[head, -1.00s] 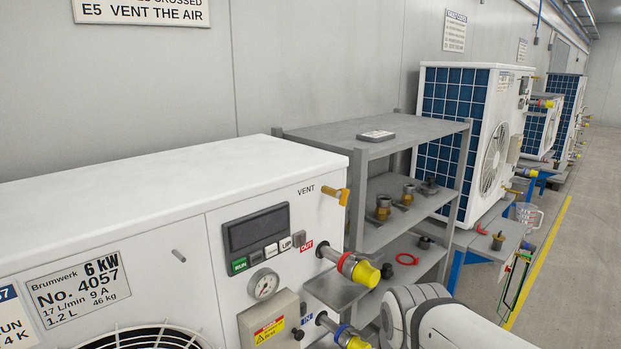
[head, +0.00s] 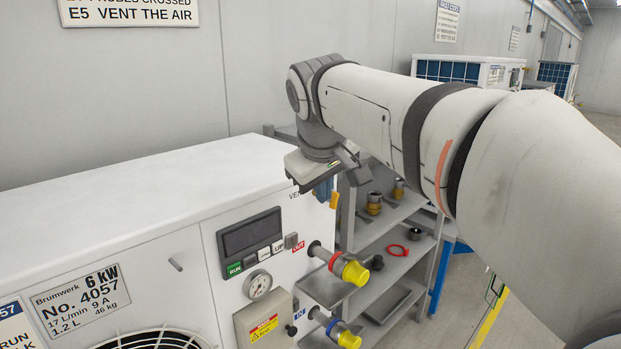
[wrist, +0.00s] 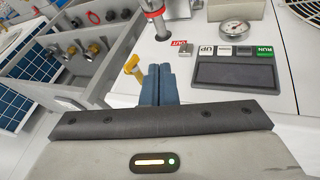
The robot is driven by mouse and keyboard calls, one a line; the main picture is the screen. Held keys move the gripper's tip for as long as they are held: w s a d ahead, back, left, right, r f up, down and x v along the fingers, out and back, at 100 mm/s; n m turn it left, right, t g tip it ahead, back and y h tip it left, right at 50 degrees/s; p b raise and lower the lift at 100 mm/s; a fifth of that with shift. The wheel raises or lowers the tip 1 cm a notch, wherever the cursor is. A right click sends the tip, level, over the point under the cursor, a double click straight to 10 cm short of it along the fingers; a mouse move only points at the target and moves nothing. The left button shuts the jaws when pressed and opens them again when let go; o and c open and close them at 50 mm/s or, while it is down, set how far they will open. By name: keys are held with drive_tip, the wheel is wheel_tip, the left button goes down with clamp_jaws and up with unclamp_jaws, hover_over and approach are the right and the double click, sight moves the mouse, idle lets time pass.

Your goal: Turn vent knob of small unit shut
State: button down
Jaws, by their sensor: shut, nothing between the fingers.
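The small unit (head: 180,258) is a white 6 kW housing, No. 4057, at the lower left of the head view. Its yellow vent knob (head: 334,200) sticks out by the VENT label at the upper right of the front. My gripper (head: 325,192) is shut and empty, with blue fingers, just beside the knob. In the wrist view the fingers (wrist: 160,82) point at the front panel, and the knob (wrist: 133,66) shows directly left of them. I cannot tell whether they touch it. In the head view the fingers partly cover the knob and label.
Below the knob are the display (head: 251,232), the gauge (head: 257,284) and two yellow-capped pipe stubs (head: 352,270). A grey shelf (head: 385,232) with brass fittings and a red ring stands close on the right. My arm covers much of the right side.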

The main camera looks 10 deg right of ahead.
wheel_tip(320, 180, up, 4)
drive_tip(key=w, duration=0.2)
drive_tip(key=p, duration=0.1)
approach(331, 201)
wheel_tip(331, 201, down, 4)
drive_tip(key=a, duration=0.3)
drive_tip(key=shift+n+t, duration=0.3)
drive_tip(key=shift+w+d+f+p, duration=0.3)
drive_tip(key=shift+w+d, duration=0.3)
drive_tip(key=shift+d, duration=0.3)
drive_tip(key=shift+w+d+f+p, duration=0.25)
drive_tip(key=shift+w+d, duration=0.4)
drive_tip(key=shift+d, duration=0.25)
